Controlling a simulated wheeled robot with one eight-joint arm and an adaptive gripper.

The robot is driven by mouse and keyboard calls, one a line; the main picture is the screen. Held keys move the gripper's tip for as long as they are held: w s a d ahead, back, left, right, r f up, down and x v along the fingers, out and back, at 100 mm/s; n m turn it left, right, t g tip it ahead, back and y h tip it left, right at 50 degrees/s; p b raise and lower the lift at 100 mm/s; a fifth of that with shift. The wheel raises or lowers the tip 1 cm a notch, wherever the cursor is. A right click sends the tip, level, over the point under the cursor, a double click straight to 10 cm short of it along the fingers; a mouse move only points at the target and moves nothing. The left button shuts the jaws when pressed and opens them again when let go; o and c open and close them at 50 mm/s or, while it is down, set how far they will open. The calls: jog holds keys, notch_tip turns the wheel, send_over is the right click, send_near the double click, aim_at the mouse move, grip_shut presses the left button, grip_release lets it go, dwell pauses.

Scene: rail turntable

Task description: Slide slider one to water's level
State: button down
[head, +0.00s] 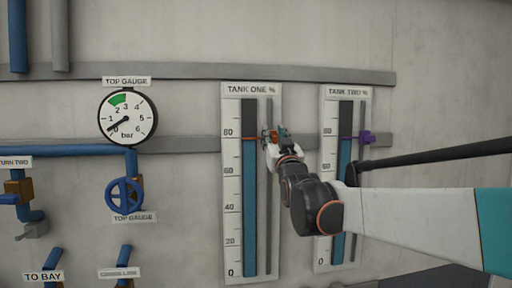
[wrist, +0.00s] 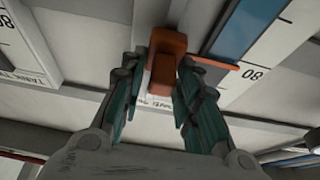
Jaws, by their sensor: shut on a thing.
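The tank one panel (head: 233,200) has a scale and a tube of blue water (head: 249,210). The water's top is a little below the 80 mark. Slider one (head: 264,138) is orange, on a grey upright rail (head: 269,210) right of the tube. Its thin pointer crosses the tube about at the water's top; any small gap is too fine to tell. In the wrist view, the orange knob (wrist: 167,50) is between the fingers of my gripper (wrist: 162,68), and its pointer (wrist: 215,62) lies by the blue's end. My gripper (head: 275,137) is shut on this knob.
The tank two panel (head: 327,200) stands close on the right, with a purple slider (head: 367,138). My forearm passes in front of its lower part. A top gauge (head: 128,117) and a blue valve wheel (head: 124,196) are on the left.

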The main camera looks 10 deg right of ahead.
jog(key=shift+r, duration=0.3)
jog(key=c, duration=1.5)
grip_release()
jog(key=v, duration=1.2)
jog(key=shift+f, duration=0.1)
